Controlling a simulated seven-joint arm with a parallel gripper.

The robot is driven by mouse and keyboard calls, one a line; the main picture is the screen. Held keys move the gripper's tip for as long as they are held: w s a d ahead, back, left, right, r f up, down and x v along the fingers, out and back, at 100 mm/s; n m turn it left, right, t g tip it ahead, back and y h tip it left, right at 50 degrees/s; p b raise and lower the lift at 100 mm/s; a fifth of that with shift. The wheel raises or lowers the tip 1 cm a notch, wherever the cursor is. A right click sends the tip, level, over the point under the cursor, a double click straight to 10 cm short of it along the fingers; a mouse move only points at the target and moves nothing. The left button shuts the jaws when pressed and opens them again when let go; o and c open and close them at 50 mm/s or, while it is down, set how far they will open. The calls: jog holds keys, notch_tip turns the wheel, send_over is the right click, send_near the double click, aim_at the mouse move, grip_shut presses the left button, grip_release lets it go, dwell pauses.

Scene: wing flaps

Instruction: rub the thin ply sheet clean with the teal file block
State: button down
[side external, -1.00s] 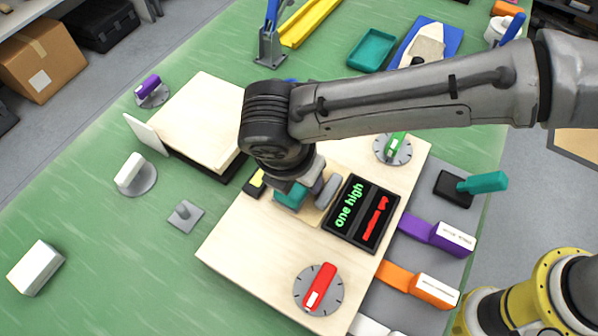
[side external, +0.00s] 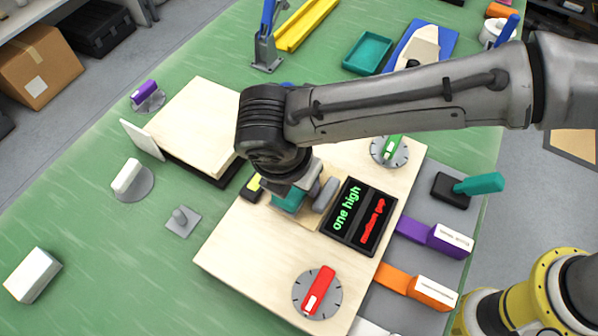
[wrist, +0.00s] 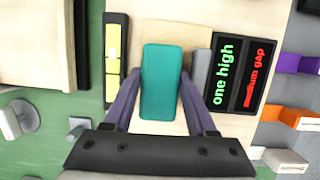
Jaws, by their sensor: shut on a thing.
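The teal file block (wrist: 164,85) is held between the two fingers of my gripper (wrist: 161,76) in the wrist view. In the side external view the block (side external: 287,200) shows under my gripper (side external: 303,188), low over the pale board. A thin tan ply sheet (wrist: 190,32) lies under and around the block in the wrist view. Its edge (side external: 307,218) shows beside the block in the side view. The arm hides much of it there. I cannot tell whether block and sheet touch. No marks are clear on the visible part of the sheet.
A black display (side external: 360,216) reads "one high" and "medium gap" right of the block. A grey rounded piece (side external: 325,194) stands between them. A black holder with a yellow strip (wrist: 115,50) is on the left. A red dial (side external: 318,292) sits toward the front.

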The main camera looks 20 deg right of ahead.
jog(key=shift+s+a, duration=0.4)
jog(key=shift+a, duration=0.05)
jog(key=shift+w+d, duration=0.8)
jog(key=shift+d, duration=0.1)
jog(key=shift+s+a+f, duration=0.1)
jog(key=shift+s+a, duration=0.7)
jog(key=shift+a, duration=0.05)
jog(key=shift+w+d, duration=0.8)
jog(key=shift+d, duration=0.05)
jog(key=shift+s+a, duration=0.4)
jog(key=shift+a, duration=0.05)
jog(key=shift+r, duration=0.2)
jog(key=shift+r, duration=3.5)
jog(key=shift+r, duration=0.1)
